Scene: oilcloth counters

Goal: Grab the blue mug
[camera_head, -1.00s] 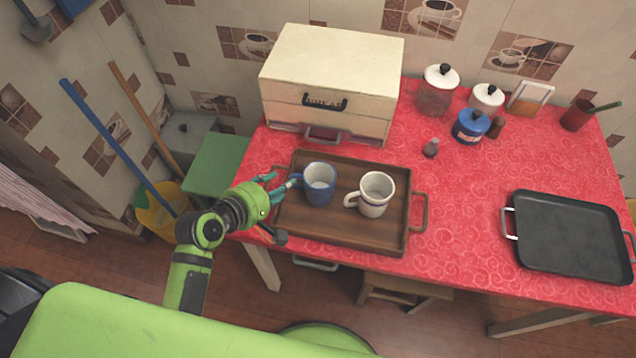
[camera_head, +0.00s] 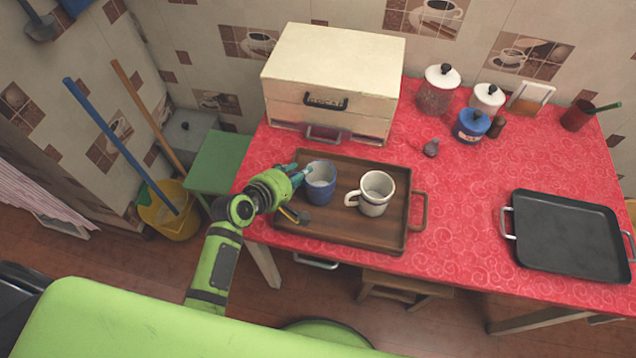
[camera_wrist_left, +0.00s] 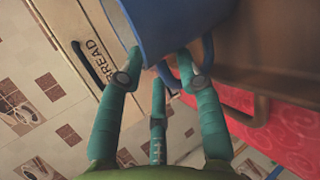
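The blue mug (camera_head: 321,190) stands upright on the left part of the wooden tray (camera_head: 350,234), with a pale inside. My left gripper (camera_head: 302,176) is at the mug's left side, its teal fingers reaching its rim. In the left wrist view the mug (camera_wrist_left: 178,24) fills the top, its blue handle near the right finger. The left gripper (camera_wrist_left: 158,66) has its fingers spread there, with two tips at the mug's edge and a third finger lower. I cannot tell whether they touch it. My right gripper is not in view.
A white mug (camera_head: 376,202) stands just right of the blue one on the tray. A cream bread box (camera_head: 330,70) is behind the tray. A black griddle pan (camera_head: 568,236) lies at the right. The red cloth between tray and pan is clear.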

